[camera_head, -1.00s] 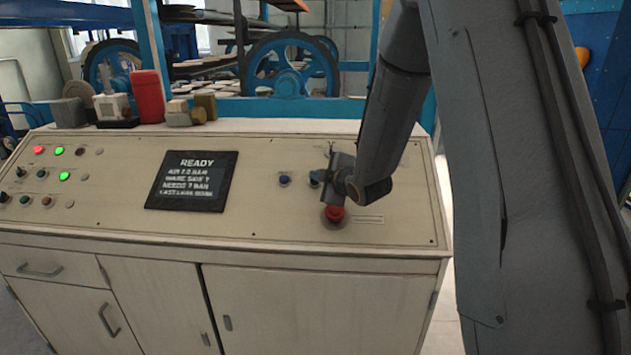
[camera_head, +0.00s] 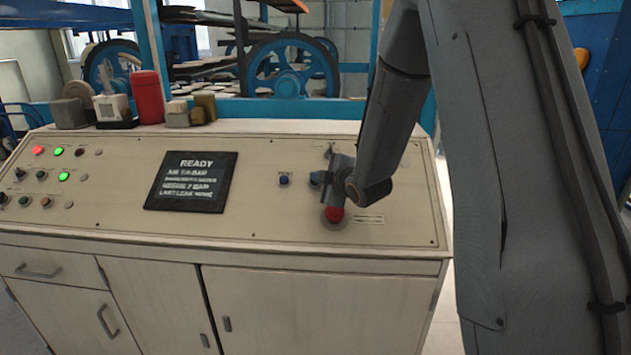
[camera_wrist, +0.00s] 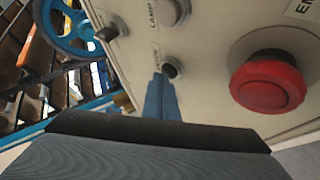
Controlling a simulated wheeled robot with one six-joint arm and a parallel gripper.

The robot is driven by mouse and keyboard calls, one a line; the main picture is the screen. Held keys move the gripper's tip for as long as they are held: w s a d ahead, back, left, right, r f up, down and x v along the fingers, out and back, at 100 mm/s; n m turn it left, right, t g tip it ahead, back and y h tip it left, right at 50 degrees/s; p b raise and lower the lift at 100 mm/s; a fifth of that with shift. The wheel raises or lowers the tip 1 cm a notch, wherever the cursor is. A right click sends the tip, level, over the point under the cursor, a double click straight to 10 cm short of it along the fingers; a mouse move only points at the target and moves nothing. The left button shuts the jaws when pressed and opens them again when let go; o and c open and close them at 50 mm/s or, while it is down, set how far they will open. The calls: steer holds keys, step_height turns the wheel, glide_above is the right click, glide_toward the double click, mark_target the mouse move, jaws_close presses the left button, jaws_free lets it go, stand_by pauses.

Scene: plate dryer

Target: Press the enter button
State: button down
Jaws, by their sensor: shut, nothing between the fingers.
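My gripper (camera_head: 328,184) is shut and empty, low over the right part of the sloped control panel (camera_head: 255,222). In the wrist view its narrow bluish fingers (camera_wrist: 161,80) end right beside a small dark round button (camera_wrist: 173,67). Whether they touch it I cannot tell. The label by that button is partly hidden by the fingers, so I cannot read whether it says enter. A blue button (camera_head: 284,180) stands left of the gripper, and another (camera_head: 315,178) is partly covered by it. The dark screen (camera_head: 191,181) reads READY, with smaller blurred lines below.
A large red mushroom button (camera_head: 334,214) sits just in front of my gripper; it also shows in the wrist view (camera_wrist: 268,82). A grey round button (camera_wrist: 172,11) and a dark knob (camera_wrist: 108,32) are near. A red cylinder (camera_head: 148,97) and small blocks stand on the panel's back ledge.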

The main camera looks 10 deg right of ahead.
steer(key=shift+s+a+r+p, duration=0.1)
steer(key=shift+s+r+p, duration=0.3)
steer(key=shift+r, duration=0.3)
steer(key=shift+s+a+r+p, duration=0.15)
steer(key=shift+s+r+p, duration=0.3)
steer(key=shift+r, duration=0.25)
steer(key=shift+s+a+r+p, duration=0.1)
steer(key=shift+s+r+p, duration=0.25)
steer(key=shift+r, duration=0.35)
steer(key=shift+s+a+r+p, duration=0.15)
steer(key=shift+s+r+p, duration=0.2)
steer(key=shift+r+p, duration=0.25)
steer(key=shift+r, duration=0.15)
